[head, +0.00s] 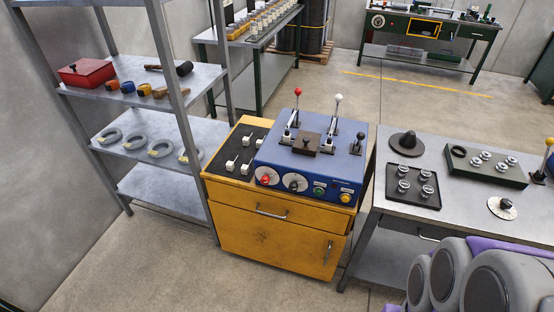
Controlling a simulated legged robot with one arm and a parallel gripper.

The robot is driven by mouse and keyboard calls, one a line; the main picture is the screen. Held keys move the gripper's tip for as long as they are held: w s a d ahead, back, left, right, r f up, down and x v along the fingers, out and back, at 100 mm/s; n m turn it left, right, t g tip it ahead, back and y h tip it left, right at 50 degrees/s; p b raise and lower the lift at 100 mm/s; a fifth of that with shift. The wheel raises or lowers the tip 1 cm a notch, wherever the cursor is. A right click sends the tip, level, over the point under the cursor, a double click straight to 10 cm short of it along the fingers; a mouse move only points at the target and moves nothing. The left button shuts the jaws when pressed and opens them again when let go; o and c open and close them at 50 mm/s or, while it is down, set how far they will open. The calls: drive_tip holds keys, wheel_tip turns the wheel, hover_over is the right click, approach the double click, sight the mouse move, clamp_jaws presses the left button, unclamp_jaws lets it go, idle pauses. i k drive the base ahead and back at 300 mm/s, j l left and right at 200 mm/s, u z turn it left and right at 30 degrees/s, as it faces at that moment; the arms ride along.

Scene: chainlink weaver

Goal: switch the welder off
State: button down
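A blue machine (312,165), which looks like the welder, sits on a yellow cabinet (275,243). On its front face are a dial with a red knob (265,180), a dial with a dark knob (295,184), a green button (319,192) and a yellow button (345,198). On top stand a red-tipped lever (298,93), a white-tipped lever (338,99), a short black-tipped lever (360,136) and a brown block (306,144). I cannot tell which control is the power switch or whether the machine is on. My gripper is not in view.
A grey shelf (130,145) holding a red box (87,71) and grey rings stands left. A metal table (465,210) with trays of small parts stands right. Grey-and-purple parts of my body fill the lower right. Floor is clear before the cabinet.

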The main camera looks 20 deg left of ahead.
sight(265, 179)
drive_tip(key=i+u, duration=0.15)
drive_tip(key=i, duration=0.35)
drive_tip(key=u, duration=1.5)
